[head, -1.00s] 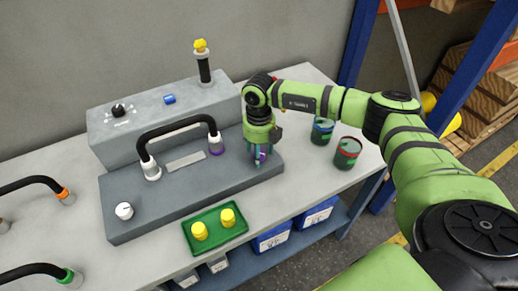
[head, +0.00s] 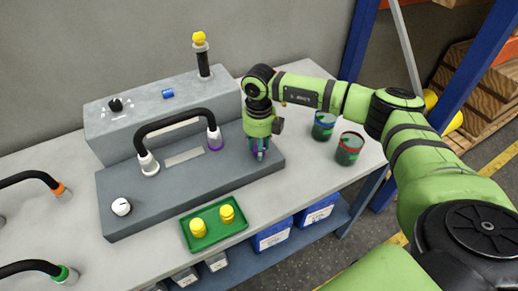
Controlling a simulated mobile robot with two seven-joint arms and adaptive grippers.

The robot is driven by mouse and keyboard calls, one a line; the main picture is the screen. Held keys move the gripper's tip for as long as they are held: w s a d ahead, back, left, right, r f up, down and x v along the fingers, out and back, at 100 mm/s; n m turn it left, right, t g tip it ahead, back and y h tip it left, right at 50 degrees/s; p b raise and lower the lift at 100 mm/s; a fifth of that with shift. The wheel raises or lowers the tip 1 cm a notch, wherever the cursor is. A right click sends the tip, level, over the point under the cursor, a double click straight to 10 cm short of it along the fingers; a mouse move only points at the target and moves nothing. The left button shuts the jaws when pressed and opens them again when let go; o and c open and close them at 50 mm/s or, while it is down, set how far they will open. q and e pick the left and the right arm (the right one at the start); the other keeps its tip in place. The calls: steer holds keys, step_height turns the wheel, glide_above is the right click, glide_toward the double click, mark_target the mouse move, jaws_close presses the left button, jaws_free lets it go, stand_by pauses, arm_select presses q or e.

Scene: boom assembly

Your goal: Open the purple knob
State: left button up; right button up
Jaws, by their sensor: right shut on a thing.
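The purple knob (head: 259,155) sits at the right end of the grey console (head: 180,200). Only a bit of its purple shows between my fingers. My right gripper (head: 259,152) points down from above and is shut on the purple knob. Its fingers hide most of the knob, so I cannot tell how far it is turned. My left gripper is not in view.
A black hose (head: 178,118) arches over the console between a white and a purple collar. A white knob (head: 121,207) is at its left. A green tray (head: 213,236) with yellow pieces lies in front. Two cans (head: 349,149) stand right of my gripper.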

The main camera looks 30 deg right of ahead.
steer(key=n+b, duration=0.2)
steer(key=n, duration=0.1)
steer(key=shift+f+b, duration=0.25)
steer(key=shift+b, duration=0.05)
steer(key=shift+r+n+b, duration=0.1)
steer(key=shift+n+b, duration=0.75)
steer(key=shift+n, duration=0.45)
steer(key=shift+r, duration=0.1)
steer(key=o, duration=1.1)
steer(key=shift+o, duration=0.2)
steer(key=shift+r, duration=0.15)
step_height(320, 180, up, 12)
